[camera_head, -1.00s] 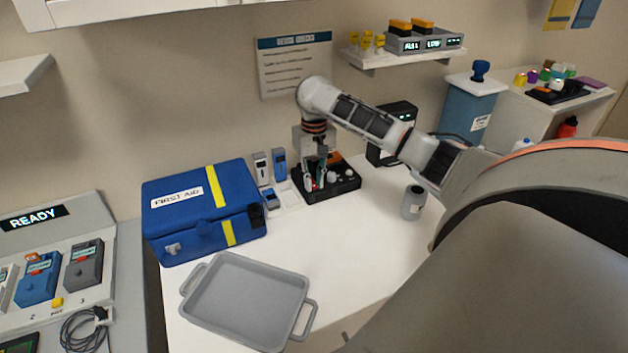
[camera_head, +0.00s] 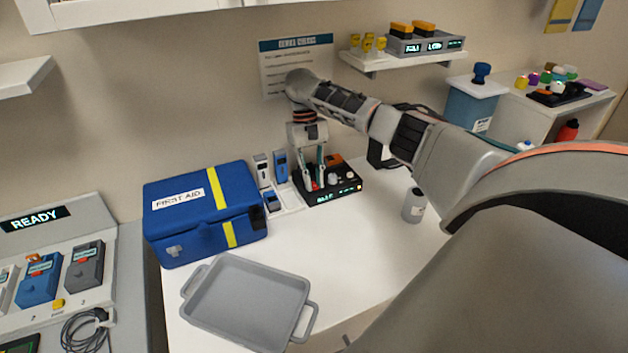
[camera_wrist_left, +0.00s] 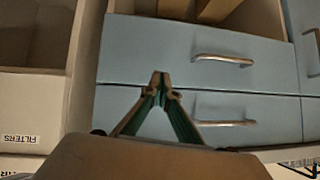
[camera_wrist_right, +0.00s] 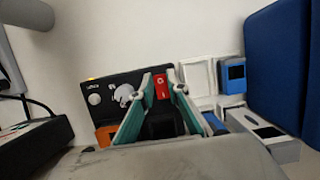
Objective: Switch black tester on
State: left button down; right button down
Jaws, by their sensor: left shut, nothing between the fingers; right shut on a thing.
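The black tester (camera_head: 347,193), a low black box with pale knobs, stands at the back of the white table. A lit green readout shows on its front. My right gripper (camera_head: 315,186) reaches down over its left part. In the right wrist view my right gripper (camera_wrist_right: 161,84) is shut on a red switch (camera_wrist_right: 161,88) on the black tester (camera_wrist_right: 106,86). The fingers hide part of the tester, and I cannot read the switch's position. My left gripper (camera_wrist_left: 160,84) is shut and empty in front of blue drawers; the head view does not show it.
A blue first aid case (camera_head: 190,222) stands left of the tester, with small blue and grey devices (camera_head: 280,166) between. A grey tray (camera_head: 247,300) lies in front. A grey bottle (camera_head: 414,205) stands to the right. The table's middle is clear.

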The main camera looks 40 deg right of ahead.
aim_at(314, 186)
jog(key=c, duration=2)
grip_release()
jog(key=shift+o, duration=0.2)
notch_tip(314, 186, up, 10)
jog(key=shift+s, duration=0.1)
